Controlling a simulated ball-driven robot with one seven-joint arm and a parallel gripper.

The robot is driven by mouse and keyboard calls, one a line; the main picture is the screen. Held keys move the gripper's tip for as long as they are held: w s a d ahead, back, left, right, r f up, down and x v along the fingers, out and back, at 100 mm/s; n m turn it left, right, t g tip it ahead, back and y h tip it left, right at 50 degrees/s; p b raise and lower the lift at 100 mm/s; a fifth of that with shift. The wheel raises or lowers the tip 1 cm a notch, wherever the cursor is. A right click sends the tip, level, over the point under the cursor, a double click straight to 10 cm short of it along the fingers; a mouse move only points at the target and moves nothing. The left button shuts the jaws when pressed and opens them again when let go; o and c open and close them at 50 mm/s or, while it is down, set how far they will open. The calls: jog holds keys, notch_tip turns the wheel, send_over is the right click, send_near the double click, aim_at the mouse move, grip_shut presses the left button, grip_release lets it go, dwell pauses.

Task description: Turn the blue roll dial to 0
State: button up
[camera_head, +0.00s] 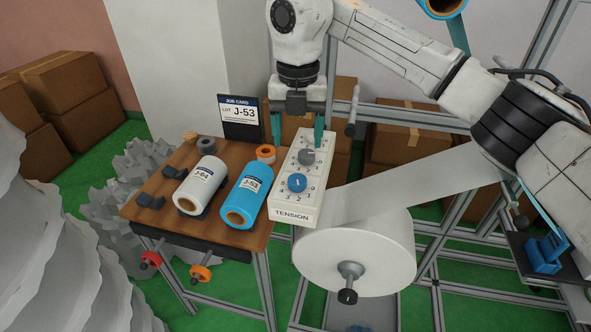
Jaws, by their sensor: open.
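The blue roll dial (297,183) sits on the front part of a white box marked TENSION (291,215). Small numbers ring the dial, and a short light mark shows on its face. The number it points at is too small to tell. A grey dial (307,157) sits farther back on the same box. My gripper (298,136) is open and points down, with teal fingers spread apart. In the picture it is above the far end of the box, beyond the blue dial. It appears empty and apart from the blue dial.
A wooden table (150,215) left of the box holds a white roll (200,186), a blue roll (245,193), an orange tape ring (266,153) and a dark job card (240,117). A large white roll (355,255) on a metal frame stands close at the box's right.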

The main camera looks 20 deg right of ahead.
aim_at(297, 179)
notch_tip(297, 179, down, 10)
jog(key=shift+f+p, duration=0.25)
jog(key=shift+p, duration=0.5)
jog(key=c, duration=1.1)
